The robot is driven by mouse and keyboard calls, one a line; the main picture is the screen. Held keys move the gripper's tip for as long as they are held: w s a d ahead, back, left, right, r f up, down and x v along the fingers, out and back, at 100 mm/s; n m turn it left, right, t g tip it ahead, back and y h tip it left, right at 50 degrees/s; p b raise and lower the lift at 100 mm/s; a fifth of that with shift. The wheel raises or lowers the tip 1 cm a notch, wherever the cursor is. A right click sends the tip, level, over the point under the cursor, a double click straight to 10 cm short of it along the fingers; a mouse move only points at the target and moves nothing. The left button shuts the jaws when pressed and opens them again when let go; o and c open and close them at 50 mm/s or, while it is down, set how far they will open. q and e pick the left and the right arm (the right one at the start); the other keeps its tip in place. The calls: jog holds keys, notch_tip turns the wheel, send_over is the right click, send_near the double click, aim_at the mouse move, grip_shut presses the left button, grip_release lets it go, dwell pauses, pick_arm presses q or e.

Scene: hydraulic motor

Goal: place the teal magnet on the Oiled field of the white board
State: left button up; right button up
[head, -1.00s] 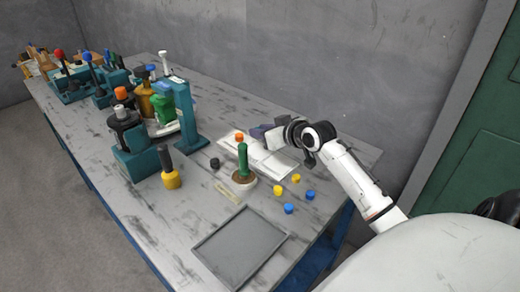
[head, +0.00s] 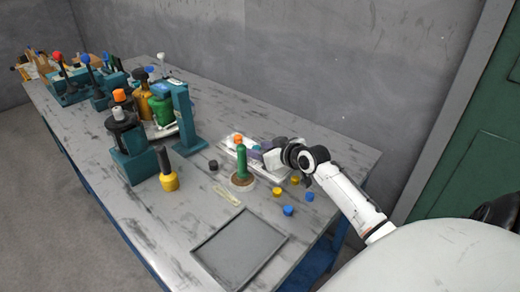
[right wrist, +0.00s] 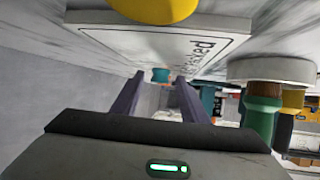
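The white board (head: 264,169) lies on the table near the wall, partly covered by my right gripper (head: 259,151). In the right wrist view the board (right wrist: 130,38) fills the upper part, inverted, with lettering ending in "ecked". The Oiled field cannot be made out. A small teal piece, seemingly the teal magnet (right wrist: 160,75), shows between the fingertips of my right gripper (right wrist: 158,78), with a gap on each side. The purple fingers are apart. I cannot make out the teal magnet in the head view. My left gripper is out of view.
A green-handled stamp (head: 241,163) stands just in front of the board. Yellow (head: 277,191), blue (head: 288,210) and black (head: 213,165) magnets lie nearby. A grey tray (head: 202,247) lies at the front. Teal presses (head: 186,120) stand left.

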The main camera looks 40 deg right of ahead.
jog(key=shift+r, duration=0.25)
jog(key=p+v, duration=0.1)
jog(key=v, duration=1.1)
jog(key=shift+f, duration=0.1)
